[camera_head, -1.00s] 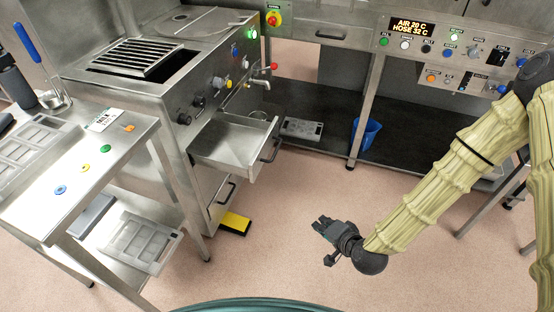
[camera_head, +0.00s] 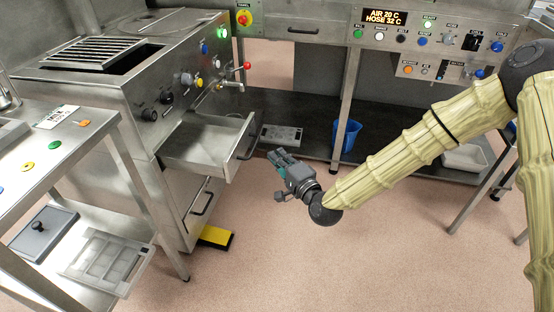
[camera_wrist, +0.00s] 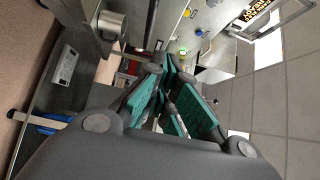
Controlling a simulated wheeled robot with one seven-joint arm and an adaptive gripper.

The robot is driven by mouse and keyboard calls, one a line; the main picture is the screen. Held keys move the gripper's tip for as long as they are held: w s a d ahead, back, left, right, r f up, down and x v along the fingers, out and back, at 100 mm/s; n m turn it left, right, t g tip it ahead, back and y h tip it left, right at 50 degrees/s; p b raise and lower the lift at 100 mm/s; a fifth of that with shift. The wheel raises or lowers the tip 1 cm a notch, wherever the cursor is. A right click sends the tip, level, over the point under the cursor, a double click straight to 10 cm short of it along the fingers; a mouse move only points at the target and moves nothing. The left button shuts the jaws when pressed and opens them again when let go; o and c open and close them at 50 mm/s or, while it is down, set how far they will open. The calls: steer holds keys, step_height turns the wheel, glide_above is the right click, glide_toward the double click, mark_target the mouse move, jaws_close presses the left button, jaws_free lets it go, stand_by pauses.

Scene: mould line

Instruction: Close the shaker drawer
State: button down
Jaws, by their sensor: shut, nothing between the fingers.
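The shaker drawer (camera_head: 205,142) is a shallow steel tray pulled out from the front of the steel machine on the left of the head view. Its dark bar handle (camera_head: 247,137) is on its front face. My gripper (camera_head: 276,157) is shut and empty, to the right of the drawer front and apart from it. In the wrist view the teal-padded fingers (camera_wrist: 165,95) are together, pointing toward the machine front. A steel part at the upper left of the wrist view is too cropped to name surely.
The machine front has knobs and a red-tipped lever (camera_head: 247,66) above the drawer. A yellow pedal (camera_head: 215,236) lies on the floor below. A blue bucket (camera_head: 347,136) stands under the back counter. A steel side table (camera_head: 60,140) is at left. Floor in front is clear.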

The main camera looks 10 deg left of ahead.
mark_target(246, 133)
steer(key=shift+w+a+b, duration=0.15)
steer(key=shift+w+a, duration=0.75)
steer(key=shift+a, duration=0.55)
steer(key=shift+w+a+b, duration=0.1)
steer(key=shift+w+a, duration=0.8)
steer(key=shift+a, duration=0.6)
steer(key=shift+w+a+b, duration=0.15)
steer(key=shift+w+a, duration=0.75)
steer(key=shift+a, duration=0.55)
steer(key=shift+a, duration=0.1)
